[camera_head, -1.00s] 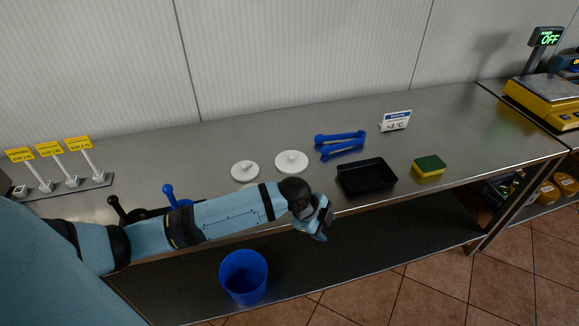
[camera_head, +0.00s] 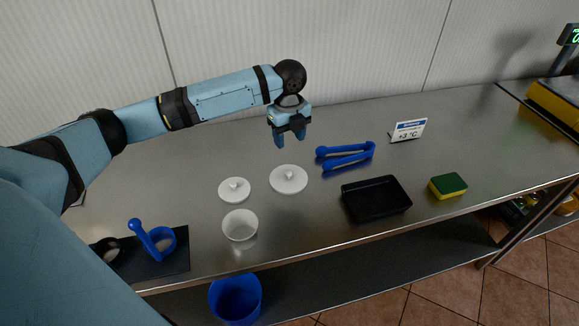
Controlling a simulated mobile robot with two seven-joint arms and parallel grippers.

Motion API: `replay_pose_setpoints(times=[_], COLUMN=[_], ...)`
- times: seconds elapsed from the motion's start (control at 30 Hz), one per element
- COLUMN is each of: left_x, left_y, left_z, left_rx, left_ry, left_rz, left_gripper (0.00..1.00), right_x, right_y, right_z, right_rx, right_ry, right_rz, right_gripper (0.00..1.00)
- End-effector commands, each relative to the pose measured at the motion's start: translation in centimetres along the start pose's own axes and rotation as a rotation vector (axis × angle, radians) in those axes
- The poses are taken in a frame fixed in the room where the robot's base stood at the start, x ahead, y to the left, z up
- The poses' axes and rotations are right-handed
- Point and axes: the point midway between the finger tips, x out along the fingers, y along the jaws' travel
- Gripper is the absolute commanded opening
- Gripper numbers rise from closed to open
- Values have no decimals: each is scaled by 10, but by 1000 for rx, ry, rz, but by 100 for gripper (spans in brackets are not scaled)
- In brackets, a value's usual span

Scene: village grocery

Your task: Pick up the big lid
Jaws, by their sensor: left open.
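Two round white lids with knobs lie flat on the steel counter. The right one, which looks slightly bigger, is the big lid (camera_head: 289,180); the smaller lid (camera_head: 234,190) lies to its left. My left gripper (camera_head: 291,143) points down with its fingers apart and empty. In the picture it is just above the big lid, apart from it, and both lids show fully. My right gripper is not in view.
A white cup (camera_head: 240,225) stands in front of the lids. Blue tongs (camera_head: 345,155), a black tray (camera_head: 376,199), a sponge (camera_head: 447,185) and a sign (camera_head: 408,130) are to the right. A black mat (camera_head: 178,262) holds a blue-handled tool (camera_head: 150,241). A blue bin (camera_head: 235,300) is below.

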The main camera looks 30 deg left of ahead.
Motion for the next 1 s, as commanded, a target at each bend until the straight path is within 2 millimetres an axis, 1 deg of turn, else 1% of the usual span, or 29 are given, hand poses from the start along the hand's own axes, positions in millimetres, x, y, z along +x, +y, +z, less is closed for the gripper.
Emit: replay_pose_setpoints(times=[0.07,0.17,0.3,0.43,0.5,0.67,0.73,0.9,1.0], left_x=[4,18,47,70,78,88,94,121,132], left_y=[0,0,0,0,0,0,0,1,0], left_z=[0,0,0,0,0,1,2,5,4], left_rx=[1,0,-1,0,0,0,-1,0,1], left_ry=[1,1,2,1,1,0,1,0,1], left_rz=[2,4,3,3,1,1,1,3,1], left_gripper=[52,52,52,52,52,52,52,52,52], right_x=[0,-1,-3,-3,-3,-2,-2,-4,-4], right_y=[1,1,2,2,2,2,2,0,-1], right_z=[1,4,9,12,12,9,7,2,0], right_rx=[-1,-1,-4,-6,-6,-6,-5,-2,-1], right_ry=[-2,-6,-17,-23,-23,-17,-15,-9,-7], right_rz=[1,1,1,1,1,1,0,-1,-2], right_gripper=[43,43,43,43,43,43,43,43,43])
